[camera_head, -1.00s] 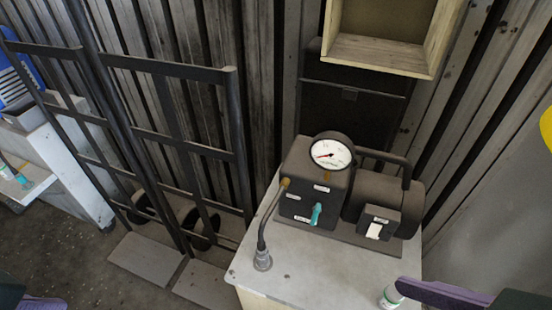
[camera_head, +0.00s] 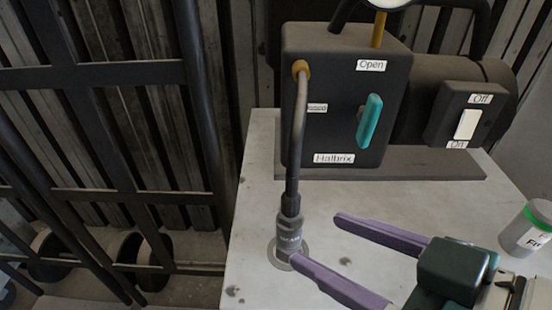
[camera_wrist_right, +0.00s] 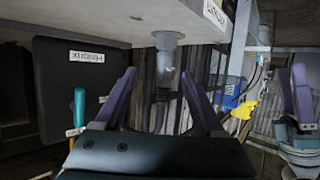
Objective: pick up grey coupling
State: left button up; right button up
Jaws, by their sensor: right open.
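The grey coupling (camera_head: 290,235) stands upright at the lower end of a dark hose, over a round fitting on the light bench top. It also shows in the right wrist view (camera_wrist_right: 165,62), where the scene appears upside down. My right gripper (camera_head: 318,239) is open and empty, with its purple fingers reaching in from the right. In the right wrist view the coupling lies between the fingers (camera_wrist_right: 159,74), beyond their tips, and I see no contact. What looks like my left gripper (camera_wrist_right: 294,92) is at the right of that view; its opening is unclear.
The hose runs up to a black box (camera_head: 345,110) with a teal lever (camera_head: 369,121). A motor with a white switch (camera_head: 467,124) is beside it. A green-rimmed canister (camera_head: 528,226) stands at the right. A black metal rack (camera_head: 120,205) is left of the bench (camera_head: 262,165).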

aim_at(273, 238)
jog(key=x, duration=0.3)
jog(key=shift+w+a+f, duration=0.1)
jog(key=shift+w+a, duration=0.1)
jog(key=x, duration=0.3)
jog(key=b+x, duration=0.1)
jog(key=x, duration=0.1)
jog(key=shift+a, duration=0.55)
jog(key=shift+c, duration=0.2)
grip_shut()
